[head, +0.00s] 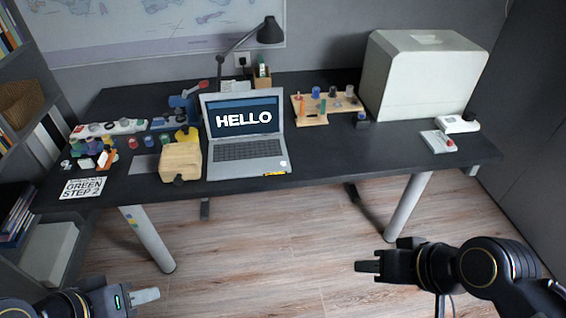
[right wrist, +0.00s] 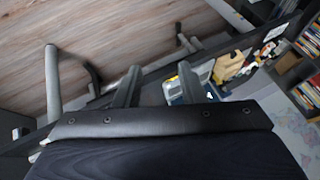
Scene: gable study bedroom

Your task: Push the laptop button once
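An open silver laptop (head: 245,172) stands on the dark desk, its blue screen reading "HELLO". A small pale round button (head: 284,164) shows at the right of its palm rest, beside a yellow label. The laptop also shows, small and partly hidden by a finger, in the right wrist view (right wrist: 204,72). My right gripper (head: 367,267) is in front of the desk, right of the laptop and apart from it. In the right wrist view its two fingers (right wrist: 158,86) are spread with nothing between them. My left gripper (head: 146,297) is at the lower left, away from the desk; its finger gap is not clear.
On the desk (head: 330,150), a wooden box (head: 181,162) stands just left of the laptop, and a lamp (head: 268,32) behind it. A wooden peg board (head: 327,107) and a large white case (head: 424,78) are to the right. The desk front right of the laptop is clear.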

